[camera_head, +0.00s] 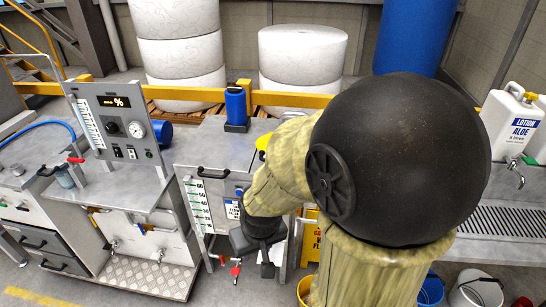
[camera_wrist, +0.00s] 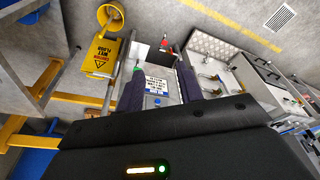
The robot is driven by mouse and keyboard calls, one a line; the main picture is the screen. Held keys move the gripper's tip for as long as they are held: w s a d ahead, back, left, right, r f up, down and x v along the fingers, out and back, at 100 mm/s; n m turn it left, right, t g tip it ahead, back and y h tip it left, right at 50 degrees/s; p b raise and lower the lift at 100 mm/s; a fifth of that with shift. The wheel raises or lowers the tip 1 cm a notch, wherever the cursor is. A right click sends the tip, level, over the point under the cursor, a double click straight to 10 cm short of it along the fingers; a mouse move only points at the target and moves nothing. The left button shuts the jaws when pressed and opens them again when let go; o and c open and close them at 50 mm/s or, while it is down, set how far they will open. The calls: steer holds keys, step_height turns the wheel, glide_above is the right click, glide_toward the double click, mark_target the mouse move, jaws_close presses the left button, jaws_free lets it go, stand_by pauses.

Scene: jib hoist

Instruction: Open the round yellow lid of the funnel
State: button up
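The round yellow lid is mostly hidden behind my arm in the head view. Only a small yellow patch (camera_head: 263,142) shows at the arm's edge, on top of the grey tank cabinet (camera_head: 213,145), and I cannot tell for sure that it is the lid. The funnel cannot be made out. My gripper (camera_head: 257,258) points down in front of the cabinet, lower than that yellow patch and apart from it. In the wrist view my gripper (camera_wrist: 161,84) has its two dark fingers apart, with nothing held between them. The lid is not recognisable in the wrist view.
A blue canister (camera_head: 236,106) stands on the cabinet. A control panel (camera_head: 118,125) stands to the left. A red-handled tap (camera_head: 236,268) is low beside my gripper. A yellow caution sign (camera_wrist: 102,54) and yellow bucket (camera_wrist: 110,16) stand nearby. A yellow rail (camera_head: 290,99) runs behind.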

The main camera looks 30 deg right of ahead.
steer(key=shift+o, duration=0.4)
steer(key=o, duration=0.4)
steer(key=shift+w+f, duration=0.1)
steer(key=shift+c, duration=0.2)
steer(key=o, duration=0.6)
steer(key=shift+w+f+m, duration=0.4)
steer(key=shift+w+f, duration=0.3)
steer(key=shift+w, duration=0.3)
steer(key=shift+o, duration=0.2)
steer(key=w+d+f+m+t+h+b, duration=0.1)
steer(key=w+d+f+m+t+h, duration=0.2)
steer(key=w+f, duration=0.35)
steer(key=w+d+f+m+t+h+b, duration=0.1)
steer(key=w+d+f+m+t+h, duration=0.1)
steer(key=w+d+f+m, duration=0.45)
steer(key=w+d+r+n+t+h+b, duration=0.1)
steer(key=w+d+r+n+t+h, duration=0.1)
steer(key=w+r+t+h, duration=0.3)
steer(key=w+r+n+t, duration=0.1)
steer(key=w+t, duration=0.1)
steer(key=w, duration=0.2)
steer(key=shift+b, duration=0.3)
steer(key=shift+w+d+n, duration=0.2)
steer(key=shift+n, duration=0.05)
